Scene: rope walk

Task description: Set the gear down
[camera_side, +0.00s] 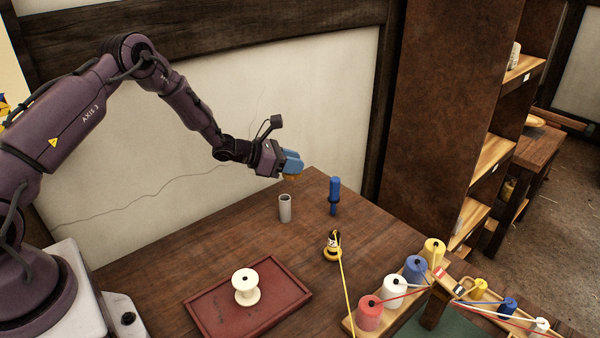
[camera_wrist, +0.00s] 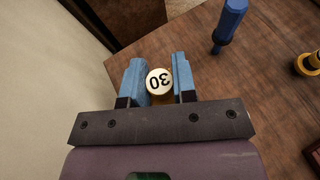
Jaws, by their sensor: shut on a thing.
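My gripper (camera_side: 291,162) is raised over the back corner of the wooden table, its blue fingers shut on a small brass-yellow piece, taken as the gear (camera_side: 292,178). In the wrist view, the gear (camera_wrist: 159,81) sits between the two fingers (camera_wrist: 158,64) and shows a round cream face marked "30". Its teeth, if any, cannot be made out. In the side view the fingers hide most of it. It hangs clear of the table top (camera_side: 230,235).
A grey cylinder (camera_side: 285,208) and a blue peg-like tool (camera_side: 334,196) stand nearby. A black-and-yellow piece (camera_side: 332,246) has a yellow strand running from it. A red tray (camera_side: 205,308) holds a cream spool (camera_side: 246,286). Thread cones (camera_side: 369,312) stand front right. The wall is close behind.

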